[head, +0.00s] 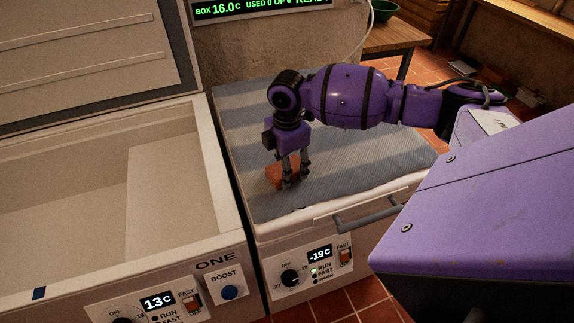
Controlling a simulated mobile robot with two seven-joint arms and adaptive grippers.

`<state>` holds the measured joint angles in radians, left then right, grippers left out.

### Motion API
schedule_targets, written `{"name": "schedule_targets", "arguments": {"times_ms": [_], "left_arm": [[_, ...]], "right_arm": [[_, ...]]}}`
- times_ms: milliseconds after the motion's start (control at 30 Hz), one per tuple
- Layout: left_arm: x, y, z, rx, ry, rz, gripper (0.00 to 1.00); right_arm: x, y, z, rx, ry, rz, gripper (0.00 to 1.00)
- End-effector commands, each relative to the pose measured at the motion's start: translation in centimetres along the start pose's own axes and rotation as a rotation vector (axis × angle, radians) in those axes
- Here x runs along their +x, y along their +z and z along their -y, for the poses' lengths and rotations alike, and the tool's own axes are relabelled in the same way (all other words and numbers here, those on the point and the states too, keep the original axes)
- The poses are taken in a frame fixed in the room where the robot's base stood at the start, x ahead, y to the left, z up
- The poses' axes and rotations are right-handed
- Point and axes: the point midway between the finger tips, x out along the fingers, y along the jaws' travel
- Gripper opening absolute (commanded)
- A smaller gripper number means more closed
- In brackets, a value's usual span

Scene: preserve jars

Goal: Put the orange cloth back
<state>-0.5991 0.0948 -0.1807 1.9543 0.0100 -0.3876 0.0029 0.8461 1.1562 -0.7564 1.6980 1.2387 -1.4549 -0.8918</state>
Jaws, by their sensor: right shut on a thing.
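The orange cloth (274,176) lies as a small folded pad on the grey-blue ribbed top (350,190) of the closed chest freezer on the right. My right gripper (289,182) points down over the cloth, its fingers shut on it at the cloth's right part. The fingers hide some of the cloth. I cannot tell whether the cloth is lifted or still touching the top. My left gripper is not in view.
An open, empty-looking chest freezer (180,190) marked ONE stands at the left, its lid raised. A display (262,8) hangs on the back wall. A wooden table (400,38) with a green bowl (384,10) stands behind. Free room surrounds the cloth on the ribbed top.

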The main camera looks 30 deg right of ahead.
Motion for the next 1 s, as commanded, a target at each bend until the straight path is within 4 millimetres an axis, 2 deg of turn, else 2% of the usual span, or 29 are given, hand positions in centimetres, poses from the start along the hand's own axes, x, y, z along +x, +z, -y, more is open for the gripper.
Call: {"name": "schedule_targets", "arguments": {"times_ms": [200, 467, 500, 633, 867, 1000], "left_arm": [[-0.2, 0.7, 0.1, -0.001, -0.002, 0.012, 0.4], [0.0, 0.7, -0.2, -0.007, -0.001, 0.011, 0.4], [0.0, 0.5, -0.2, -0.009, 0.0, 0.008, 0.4], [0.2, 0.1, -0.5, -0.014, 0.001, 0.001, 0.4], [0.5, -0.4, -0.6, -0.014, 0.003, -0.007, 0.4], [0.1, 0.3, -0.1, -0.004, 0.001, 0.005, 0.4]], "right_arm": [[0.5, 0.0, 0.0, 0.0, 0.0, 0.0, 0.21], [1.0, 0.0, 0.0, 0.0, 0.0, 0.0, 0.21], [1.0, 0.0, 0.0, 0.0, 0.001, 0.0, 0.56], [0.9, 0.0, 0.0, 0.0, 0.001, 0.0, 0.73], [0.9, 0.0, 0.0, 0.0, 0.001, 0.0, 0.73], [0.6, 0.0, 0.0, 0.0, 0.001, 0.0, 0.73]]}}
